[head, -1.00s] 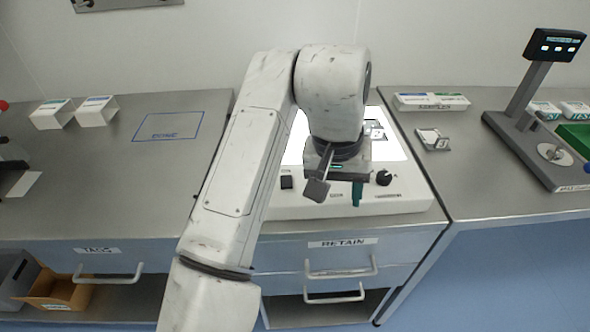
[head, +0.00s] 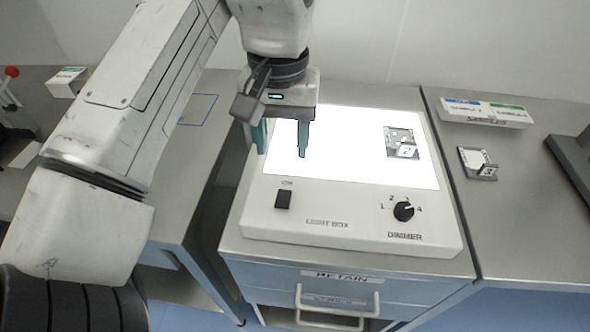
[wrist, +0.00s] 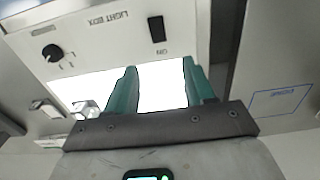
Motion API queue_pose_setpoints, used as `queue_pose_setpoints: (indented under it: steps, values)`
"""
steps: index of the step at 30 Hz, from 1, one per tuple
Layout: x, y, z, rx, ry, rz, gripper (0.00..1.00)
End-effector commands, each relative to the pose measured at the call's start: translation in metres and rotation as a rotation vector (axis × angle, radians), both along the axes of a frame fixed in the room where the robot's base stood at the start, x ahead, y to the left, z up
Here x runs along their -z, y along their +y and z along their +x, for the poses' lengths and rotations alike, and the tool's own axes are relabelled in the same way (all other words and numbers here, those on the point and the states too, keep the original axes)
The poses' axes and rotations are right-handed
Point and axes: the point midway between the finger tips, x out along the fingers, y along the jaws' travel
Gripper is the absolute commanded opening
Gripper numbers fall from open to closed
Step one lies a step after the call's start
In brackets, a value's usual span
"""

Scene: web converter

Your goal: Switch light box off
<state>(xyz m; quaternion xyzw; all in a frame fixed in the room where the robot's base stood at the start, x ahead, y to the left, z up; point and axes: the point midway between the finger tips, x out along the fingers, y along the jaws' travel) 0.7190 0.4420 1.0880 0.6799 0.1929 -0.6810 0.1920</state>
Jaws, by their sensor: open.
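The light box (head: 258,222) is a white unit on the counter, with its top panel (head: 350,150) glowing bright white. Its black rocker switch (head: 283,199), marked ON, is at the front left of the box. The switch also shows in the wrist view (wrist: 156,29), beyond the fingertips. A black dimmer knob (head: 404,211) is at the front right, with numbers around it. My gripper (head: 281,147) is open and empty, with teal fingers pointing down. It is above the left part of the panel, behind the switch and apart from it.
A small sample holder marked 2 (head: 402,143) lies on the panel, and another marked 3 (head: 477,163) lies on the right counter. A samples tray (head: 486,114) is behind it. The RETAIN drawer (head: 335,288) is below the box. The space around the switch is clear.

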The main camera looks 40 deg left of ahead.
Motion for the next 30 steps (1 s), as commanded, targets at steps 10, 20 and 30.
queue_pose_setpoints:
  steps: [10,20,30]
  values:
    - [0.058,-0.001,-0.001,-0.001,0.002,-0.003,0.53]
    - [0.098,-0.001,0.000,0.001,-0.001,-0.002,0.53]
    - [0.103,-0.001,0.000,0.001,-0.001,-0.001,0.53]
